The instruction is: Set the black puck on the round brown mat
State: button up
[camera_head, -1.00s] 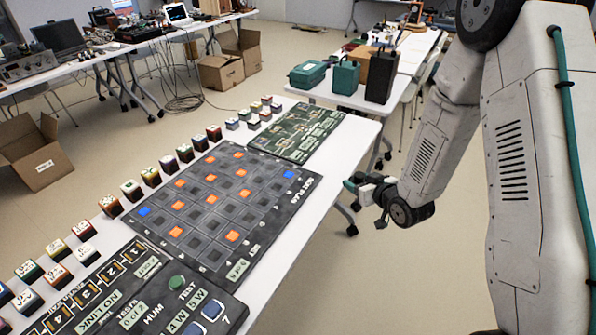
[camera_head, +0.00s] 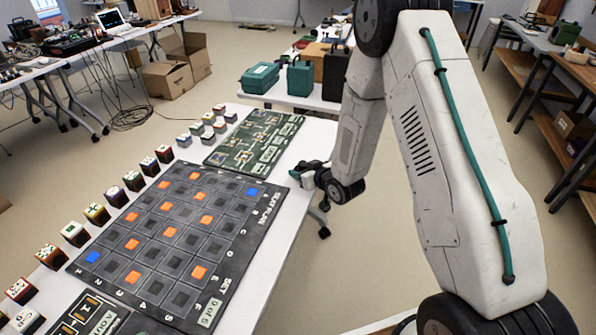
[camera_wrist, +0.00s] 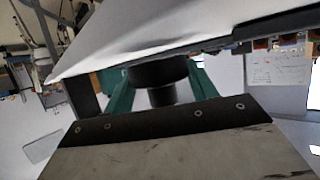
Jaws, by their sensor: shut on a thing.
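In the wrist view, my gripper (camera_wrist: 160,88) has its teal fingers on either side of a dark round thing, the black puck (camera_wrist: 158,72), and is shut on it. A narrower dark part shows below the puck's wide part. In the head view, my gripper (camera_head: 300,172) is small, at the right edge of the white table, near the green board. The puck cannot be made out clearly there. I cannot pick out the round brown mat in either view.
The white table (camera_head: 284,215) carries a dark seat-plan board (camera_head: 185,222) with orange and blue squares, a green board (camera_head: 255,137) and rows of small blocks. Teal cases (camera_head: 260,78) stand on a table behind. Wooden-shelved benches (camera_head: 545,85) stand at right. Open floor (camera_head: 420,110) lies between.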

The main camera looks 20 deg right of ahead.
jog(key=shift+f, duration=0.45)
jog(key=shift+a+f, duration=0.1)
jog(key=shift+a, duration=0.4)
jog(key=shift+f, duration=0.2)
jog(key=o, duration=1.1)
jog(key=shift+c, duration=0.2)
jog(key=shift+o, duration=0.3)
jog(key=shift+d, duration=0.15)
jog(key=shift+r, duration=0.1)
